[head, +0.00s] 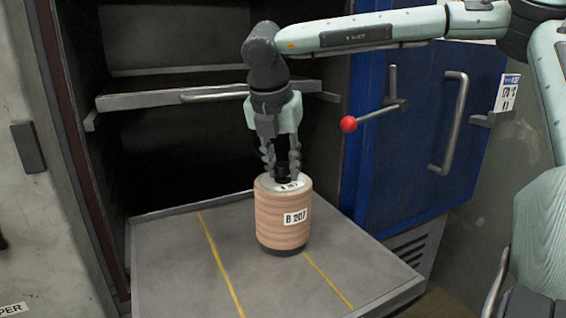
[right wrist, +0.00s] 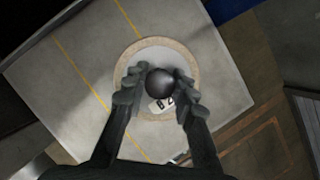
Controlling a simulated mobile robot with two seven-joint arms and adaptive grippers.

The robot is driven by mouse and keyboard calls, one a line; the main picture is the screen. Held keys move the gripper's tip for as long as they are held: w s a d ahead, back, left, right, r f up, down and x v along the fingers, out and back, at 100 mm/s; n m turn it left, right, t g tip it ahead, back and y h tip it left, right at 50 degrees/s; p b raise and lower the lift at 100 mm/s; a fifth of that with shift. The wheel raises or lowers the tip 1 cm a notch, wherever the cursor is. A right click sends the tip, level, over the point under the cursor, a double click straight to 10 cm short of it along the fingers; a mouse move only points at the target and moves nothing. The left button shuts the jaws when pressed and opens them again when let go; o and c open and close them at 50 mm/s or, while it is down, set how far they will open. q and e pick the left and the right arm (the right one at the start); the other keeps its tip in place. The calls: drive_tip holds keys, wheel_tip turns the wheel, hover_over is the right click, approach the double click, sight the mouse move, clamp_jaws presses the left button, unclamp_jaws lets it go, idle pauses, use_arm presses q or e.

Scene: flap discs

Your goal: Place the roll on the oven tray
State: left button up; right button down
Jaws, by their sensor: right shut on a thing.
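The roll (head: 283,222) is a tan, banded cylinder with a dark base and a white label reading "B 207". It stands upright at the oven tray (head: 175,265), a grey pulled-out plate with yellow lines; whether its base touches the tray is hard to tell. My right gripper (head: 281,172) points down from above and is shut on the dark knob at the roll's top. In the right wrist view the fingers flank the round knob (right wrist: 159,83), with the roll's pale rim (right wrist: 122,72) around it and the tray (right wrist: 75,85) below. My left gripper is not in view.
The oven's dark opening lies behind the tray, with an upper shelf (head: 150,98) inside. The blue door (head: 430,150) stands open at the right, with a handle and a red-knobbed lever (head: 348,124). The tray's left part is clear.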

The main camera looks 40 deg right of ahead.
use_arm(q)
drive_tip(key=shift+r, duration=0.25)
use_arm(e)
drive_tip(key=c, duration=1.2)
unclamp_jaws()
drive_tip(key=shift+r, duration=0.1)
drive_tip(key=shift+a+r, duration=0.1)
drive_tip(key=shift+r, duration=0.05)
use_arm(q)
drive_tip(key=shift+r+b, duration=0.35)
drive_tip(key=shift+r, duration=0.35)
use_arm(e)
drive_tip(key=shift+v, duration=5.85)
drive_tip(key=shift+s, duration=0.1)
